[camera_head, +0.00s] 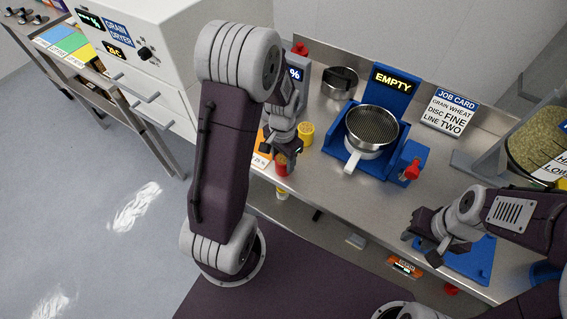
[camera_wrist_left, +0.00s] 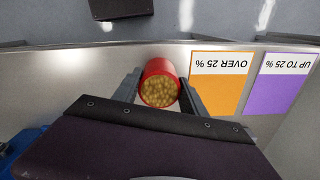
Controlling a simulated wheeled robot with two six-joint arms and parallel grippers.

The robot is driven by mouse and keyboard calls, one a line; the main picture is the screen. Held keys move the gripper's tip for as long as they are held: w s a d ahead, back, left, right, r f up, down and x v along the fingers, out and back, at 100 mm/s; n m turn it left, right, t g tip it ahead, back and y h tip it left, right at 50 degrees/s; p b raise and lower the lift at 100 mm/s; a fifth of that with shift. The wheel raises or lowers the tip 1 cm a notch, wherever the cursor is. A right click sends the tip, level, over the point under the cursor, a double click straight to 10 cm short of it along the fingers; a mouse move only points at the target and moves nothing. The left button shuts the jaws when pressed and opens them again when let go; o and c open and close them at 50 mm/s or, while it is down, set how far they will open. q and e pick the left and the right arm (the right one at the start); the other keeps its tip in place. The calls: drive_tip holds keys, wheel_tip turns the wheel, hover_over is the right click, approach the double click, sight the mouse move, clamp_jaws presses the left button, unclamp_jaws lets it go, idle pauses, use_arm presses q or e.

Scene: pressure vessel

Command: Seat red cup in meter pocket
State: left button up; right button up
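The red cup (camera_head: 282,166), full of yellow grain, is at my left gripper (camera_head: 281,157) near the bench's front edge. In the left wrist view the cup (camera_wrist_left: 160,86) sits between the two fingers of the gripper (camera_wrist_left: 160,95), which press on its sides; its open top faces the camera. I cannot tell whether the cup touches the bench. The meter (camera_head: 296,75), a grey housing with a % display, stands behind my left arm; its pocket is hidden. My right gripper (camera_head: 433,237) is open and empty above the right part of the bench.
A yellow cup (camera_head: 306,131) stands just right of my left gripper. A blue stand (camera_head: 396,99) marked EMPTY holds a sieve pan (camera_head: 371,128). Orange (camera_wrist_left: 215,92) and purple (camera_wrist_left: 282,84) cards lie beside the red cup. The grain dryer (camera_head: 150,50) is at left.

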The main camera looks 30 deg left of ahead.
sight(284, 158)
use_arm(q)
drive_tip(key=c, duration=0.6)
drive_tip(key=shift+o, duration=0.2)
drive_tip(key=shift+r, duration=0.25)
wheel_tip(284, 158, up, 4)
drive_tip(key=shift+w+f, duration=0.1)
drive_tip(key=shift+w, duration=0.05)
drive_tip(key=w+d+r, duration=0.6)
drive_tip(key=w+d, duration=0.1)
drive_tip(key=d, duration=0.2)
drive_tip(key=shift+r, duration=0.35)
